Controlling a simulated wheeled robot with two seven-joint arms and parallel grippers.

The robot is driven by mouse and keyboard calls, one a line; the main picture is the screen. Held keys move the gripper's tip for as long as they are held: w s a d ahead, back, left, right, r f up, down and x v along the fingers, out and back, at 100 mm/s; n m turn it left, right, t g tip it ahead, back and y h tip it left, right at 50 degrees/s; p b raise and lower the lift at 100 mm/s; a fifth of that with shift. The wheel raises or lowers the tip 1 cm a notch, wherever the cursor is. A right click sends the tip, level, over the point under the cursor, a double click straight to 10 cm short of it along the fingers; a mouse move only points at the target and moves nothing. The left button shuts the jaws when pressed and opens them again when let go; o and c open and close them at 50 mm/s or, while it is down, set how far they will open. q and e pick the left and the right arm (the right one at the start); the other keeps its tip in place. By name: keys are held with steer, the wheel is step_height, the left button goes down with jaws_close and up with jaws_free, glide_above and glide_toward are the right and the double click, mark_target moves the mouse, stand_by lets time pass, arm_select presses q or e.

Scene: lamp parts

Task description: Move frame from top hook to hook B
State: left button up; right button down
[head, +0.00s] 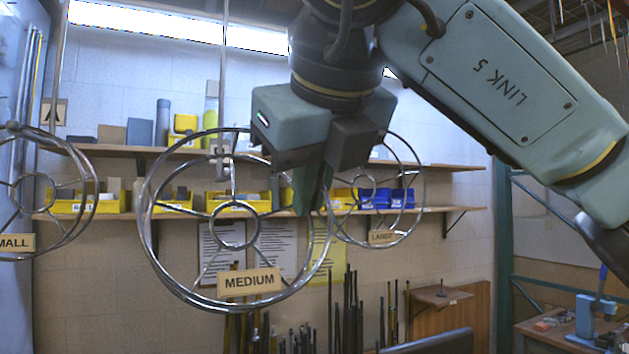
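A round chrome wire frame tagged MEDIUM (249,282) hangs in the middle of the head view, with a thin rod (223,75) and a metal hook piece (222,157) at its top. My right gripper (318,203) comes down from above, with green fingers at this frame's right rim. The fingers overlap the rim in the picture; whether they grip it cannot be told. A frame tagged SMALL (17,243) hangs at the left edge, near a sign A (54,111). A frame tagged LARGE (384,237) shows behind my gripper. No sign B can be read. My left gripper is out of view.
Two wall shelves carry yellow bins (172,202), blue bins (386,198) and boxes (140,132). Several dark rods (352,310) stand below. A workbench with a blue tool (585,320) stands at the lower right, near a green post (503,240).

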steer(key=w+a+f+p, duration=0.2)
steer(key=w+p, duration=0.1)
steer(key=w, duration=0.5)
steer(key=shift+a+f, duration=0.15)
steer(key=shift+a, duration=0.2)
stand_by(0.6)
steer(key=shift+w+f, duration=0.15)
stand_by(0.4)
steer(key=c, duration=1.5)
jaws_free()
steer(key=shift+w, duration=0.2)
steer(key=shift+c, duration=0.2)
steer(key=shift+s, duration=0.15)
steer(key=shift+r, duration=0.2)
